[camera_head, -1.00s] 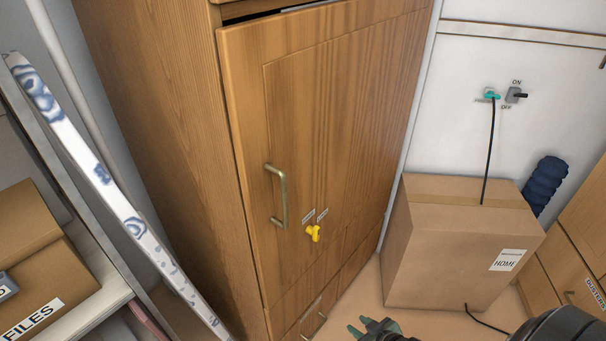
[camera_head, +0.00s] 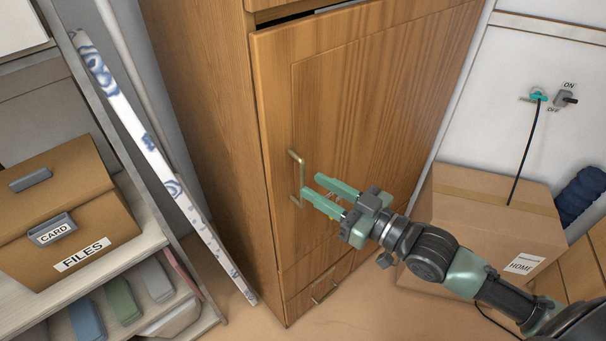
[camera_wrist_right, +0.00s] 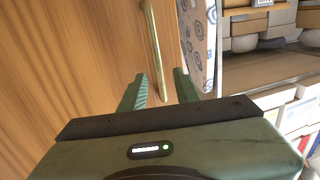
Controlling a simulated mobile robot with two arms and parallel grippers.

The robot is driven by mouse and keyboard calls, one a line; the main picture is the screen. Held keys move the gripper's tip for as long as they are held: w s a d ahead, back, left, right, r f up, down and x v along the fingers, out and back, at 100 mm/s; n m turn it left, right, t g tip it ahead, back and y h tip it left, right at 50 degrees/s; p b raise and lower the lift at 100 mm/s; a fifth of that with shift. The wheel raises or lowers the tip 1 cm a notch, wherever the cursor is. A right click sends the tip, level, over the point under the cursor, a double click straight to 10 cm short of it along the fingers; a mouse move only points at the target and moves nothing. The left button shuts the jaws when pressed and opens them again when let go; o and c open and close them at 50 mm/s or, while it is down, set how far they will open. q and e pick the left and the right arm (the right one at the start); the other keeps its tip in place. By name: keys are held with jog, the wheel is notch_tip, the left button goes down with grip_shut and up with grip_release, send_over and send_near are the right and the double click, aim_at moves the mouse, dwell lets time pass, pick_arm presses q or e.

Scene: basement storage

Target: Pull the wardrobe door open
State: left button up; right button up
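The wooden wardrobe door (camera_head: 350,110) fills the middle of the head view and appears shut, with a dark gap along its top edge. Its brass bar handle (camera_head: 296,180) is upright near the door's left edge. My right gripper (camera_head: 310,186) is open, its two green fingers pointing at the handle from the right. In the right wrist view the handle (camera_wrist_right: 154,45) runs down to between the open fingers (camera_wrist_right: 160,85); I cannot tell whether they touch it. The yellow key is hidden behind my gripper. My left gripper is out of view.
A cardboard box (camera_head: 490,207) stands right of the wardrobe, below a wall switch (camera_head: 565,98). At left, a shelf holds a brown file box (camera_head: 65,210), and a patterned board (camera_head: 150,150) leans beside the wardrobe. Floor before the door is clear.

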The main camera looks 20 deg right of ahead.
aim_at(303, 205)
jog(key=shift+p+x, duration=0.55)
jog(key=shift+x, duration=1.8)
grip_shut()
